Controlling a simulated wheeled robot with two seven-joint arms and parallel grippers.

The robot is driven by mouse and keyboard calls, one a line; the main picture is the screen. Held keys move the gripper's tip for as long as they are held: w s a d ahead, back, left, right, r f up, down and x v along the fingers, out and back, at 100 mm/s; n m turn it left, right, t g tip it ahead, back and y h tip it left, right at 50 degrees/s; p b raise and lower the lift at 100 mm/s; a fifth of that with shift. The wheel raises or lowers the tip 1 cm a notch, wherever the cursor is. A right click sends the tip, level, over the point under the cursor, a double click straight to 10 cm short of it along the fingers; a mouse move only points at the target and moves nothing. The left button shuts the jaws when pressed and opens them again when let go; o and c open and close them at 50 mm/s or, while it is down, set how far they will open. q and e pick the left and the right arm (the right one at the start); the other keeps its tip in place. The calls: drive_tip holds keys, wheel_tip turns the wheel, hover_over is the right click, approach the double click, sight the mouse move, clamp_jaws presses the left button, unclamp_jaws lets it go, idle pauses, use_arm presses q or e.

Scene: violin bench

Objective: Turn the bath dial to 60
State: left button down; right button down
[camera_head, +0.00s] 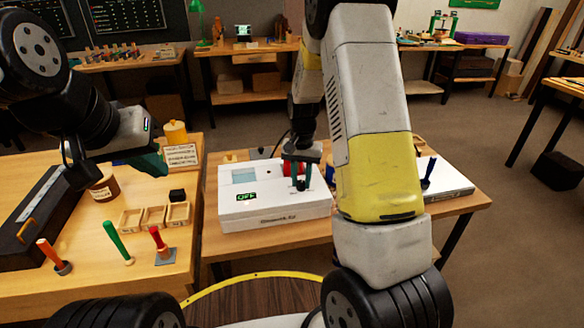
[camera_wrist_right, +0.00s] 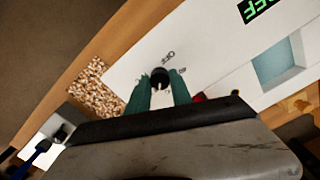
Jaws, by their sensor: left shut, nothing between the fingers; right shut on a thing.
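The bath is a white box (camera_head: 265,213) on the right-hand table, with a small green-lit display (camera_head: 246,197) that appears to read OFF. My right gripper (camera_head: 300,181) is over its top right part. In the right wrist view, the black bath dial (camera_wrist_right: 160,76) sits between the green fingertips of my right gripper (camera_wrist_right: 160,88), which are shut on it. Small markings are printed around the dial; its setting is too small to read. My left gripper (camera_head: 152,163) is shut and empty above the left table, away from the bath.
A red part (camera_head: 289,169) stands on the bath close beside my right gripper. A pale blue window (camera_head: 244,175) is on its top. The left table holds a brown jar (camera_head: 102,188), small wooden trays (camera_head: 153,216) and upright handled tools (camera_head: 117,242). My right arm hides part of the right table.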

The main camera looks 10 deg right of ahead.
sight(301, 183)
drive_tip(key=shift+m, duration=1.7)
drive_tip(key=c, duration=1.1)
unclamp_jaws()
drive_tip(key=shift+c, duration=0.2)
drive_tip(key=shift+r, duration=0.1)
wheel_tip(301, 183, up, 8)
drive_tip(key=shift+f, duration=0.2)
